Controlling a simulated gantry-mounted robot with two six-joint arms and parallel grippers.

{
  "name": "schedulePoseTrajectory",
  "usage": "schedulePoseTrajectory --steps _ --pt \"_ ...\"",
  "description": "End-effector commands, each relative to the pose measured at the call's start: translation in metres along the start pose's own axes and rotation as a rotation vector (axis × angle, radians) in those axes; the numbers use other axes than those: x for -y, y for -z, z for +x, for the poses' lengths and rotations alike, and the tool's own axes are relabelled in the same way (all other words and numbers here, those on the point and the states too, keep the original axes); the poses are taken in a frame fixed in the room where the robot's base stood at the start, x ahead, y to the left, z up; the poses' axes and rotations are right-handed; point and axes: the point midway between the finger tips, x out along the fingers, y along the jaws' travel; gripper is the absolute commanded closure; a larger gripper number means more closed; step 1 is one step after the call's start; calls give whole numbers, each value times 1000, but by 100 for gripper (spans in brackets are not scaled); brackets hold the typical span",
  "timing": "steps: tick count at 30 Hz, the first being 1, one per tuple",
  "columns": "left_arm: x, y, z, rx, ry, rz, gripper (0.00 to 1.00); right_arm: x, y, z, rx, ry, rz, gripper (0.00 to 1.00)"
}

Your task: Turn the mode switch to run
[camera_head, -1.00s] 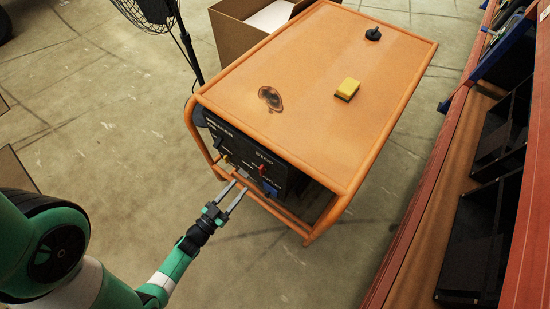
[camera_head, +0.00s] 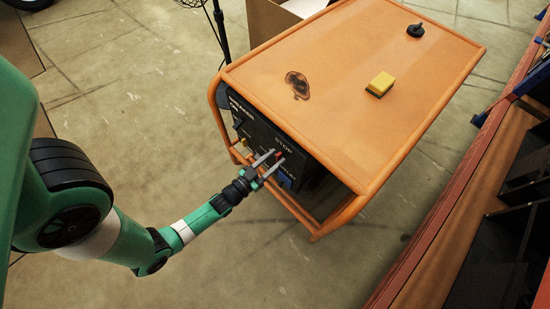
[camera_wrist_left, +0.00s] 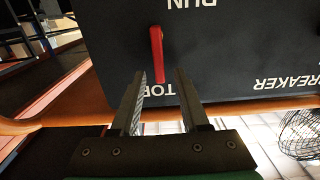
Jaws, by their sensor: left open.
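The mode switch is a red lever (camera_wrist_left: 157,52) on the black panel (camera_wrist_left: 225,55) of the orange machine. In the left wrist view, its free end points towards the STOP lettering, and the RUN lettering is at the opposite side; both words appear upside down. The red lever also shows in the head view (camera_head: 279,154), close by my left gripper's tips. My left gripper (camera_head: 271,161) is open. In the left wrist view, the lever's lower end appears between its two fingertips (camera_wrist_left: 160,76); I cannot tell whether they touch. My right gripper is not in view.
An orange frame rail (camera_head: 300,213) runs below the panel. A fan stand (camera_head: 221,35) and cardboard box (camera_head: 270,20) are behind.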

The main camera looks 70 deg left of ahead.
Motion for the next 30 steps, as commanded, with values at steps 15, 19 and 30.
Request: schedulePoseTrajectory --steps 15,19,30 --pt "0 0 7 1 0 0 86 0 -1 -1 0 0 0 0" --pt "0 0 7 1 0 0 100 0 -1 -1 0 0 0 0" --pt "1 0 7 1 1 -9 100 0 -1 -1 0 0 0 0"
